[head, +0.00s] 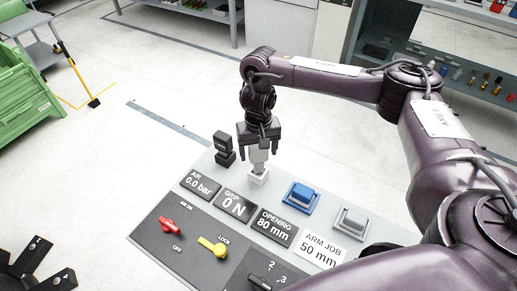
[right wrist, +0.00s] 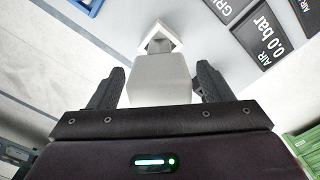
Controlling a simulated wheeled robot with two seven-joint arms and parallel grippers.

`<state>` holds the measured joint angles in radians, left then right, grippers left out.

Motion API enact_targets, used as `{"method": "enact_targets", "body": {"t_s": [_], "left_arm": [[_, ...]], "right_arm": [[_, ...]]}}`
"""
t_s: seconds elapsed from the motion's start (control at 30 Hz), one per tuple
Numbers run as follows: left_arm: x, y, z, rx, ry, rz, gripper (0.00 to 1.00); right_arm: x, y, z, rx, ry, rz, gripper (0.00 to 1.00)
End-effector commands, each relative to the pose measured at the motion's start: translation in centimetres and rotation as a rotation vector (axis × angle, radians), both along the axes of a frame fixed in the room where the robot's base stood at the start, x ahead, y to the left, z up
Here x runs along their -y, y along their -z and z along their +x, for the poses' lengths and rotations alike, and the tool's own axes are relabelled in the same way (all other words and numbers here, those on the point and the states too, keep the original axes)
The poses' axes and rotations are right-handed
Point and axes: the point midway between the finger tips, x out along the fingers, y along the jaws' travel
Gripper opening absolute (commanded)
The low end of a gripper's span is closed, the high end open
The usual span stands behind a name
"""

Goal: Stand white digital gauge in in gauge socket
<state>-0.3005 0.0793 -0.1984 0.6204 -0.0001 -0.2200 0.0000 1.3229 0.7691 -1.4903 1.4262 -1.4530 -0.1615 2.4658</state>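The white digital gauge (head: 259,156) stands upright at the white gauge socket (head: 258,179) on the grey panel. Its narrow lower end meets the socket; how deep it sits I cannot tell. In the right wrist view the gauge (right wrist: 160,80) fills the space between the fingers, and its stem points into the square socket (right wrist: 153,46). My right gripper (head: 259,139) is above the panel, fingers on both sides of the gauge. In the wrist view the gripper (right wrist: 160,85) looks open, with a narrow gap on each side.
A black gauge (head: 223,147) stands in a dark socket left of the gripper. Red (head: 171,226) and yellow (head: 213,245) switches are in front. A green crate (head: 28,95) stands far left.

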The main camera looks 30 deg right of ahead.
Motion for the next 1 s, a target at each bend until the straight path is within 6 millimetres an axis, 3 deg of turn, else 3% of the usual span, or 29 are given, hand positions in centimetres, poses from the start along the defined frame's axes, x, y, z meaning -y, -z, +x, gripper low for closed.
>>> {"method": "enact_targets", "body": {"t_s": [0.27,0.7,1.0], "left_arm": [[0.1,0.1,0.0,-0.001,0.001,-0.001,0.0],[0.1,-2.8,-0.1,-0.001,0.002,-0.002,0.0],[0.1,-3.3,0.0,-0.001,0.002,-0.001,0.0]], "right_arm": [[0.0,-0.6,0.0,0.002,-0.001,0.0,0.73],[0.0,-9.7,0.2,0.006,-0.001,-0.002,0.73],[0.0,-12.4,0.0,0.0,0.0,0.0,0.73]]}}
